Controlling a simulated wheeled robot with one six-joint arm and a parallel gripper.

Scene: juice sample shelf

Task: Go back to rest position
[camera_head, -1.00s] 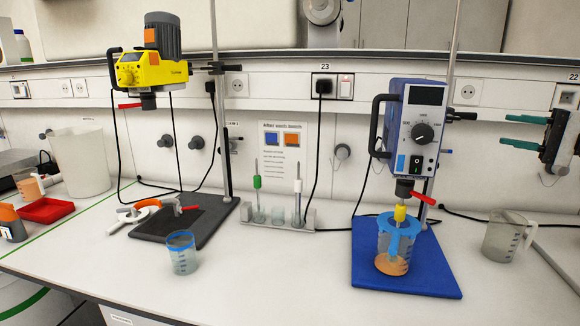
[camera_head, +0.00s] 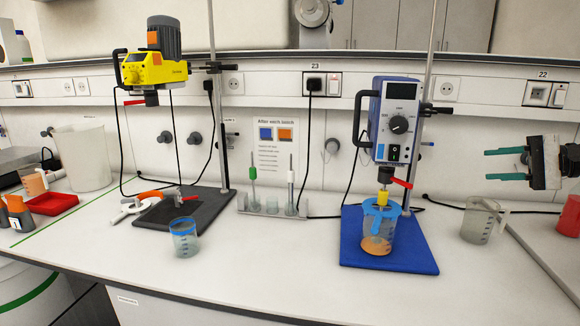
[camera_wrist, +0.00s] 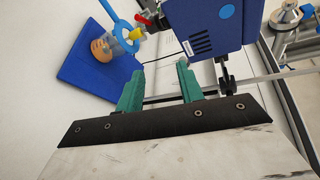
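My gripper (camera_head: 507,164) is at the right side of the head view, above the bench and pointing left. Its two green fingers are apart with nothing between them. In the wrist view the open fingers (camera_wrist: 157,88) point towards the blue stirrer (camera_wrist: 205,25). In the head view that stirrer (camera_head: 397,110) hangs on a stand over a blue base (camera_head: 388,262). A beaker (camera_head: 378,232) with orange liquid and a blue clamp around it stands on this base. My gripper is apart from all of these.
A clear jug (camera_head: 480,222) stands on the bench below my gripper. A red object (camera_head: 568,215) is at the right edge. A yellow stirrer (camera_head: 150,70) stands over a dark base (camera_head: 185,214). A blue-rimmed beaker (camera_head: 185,240) is in front. The front middle bench is clear.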

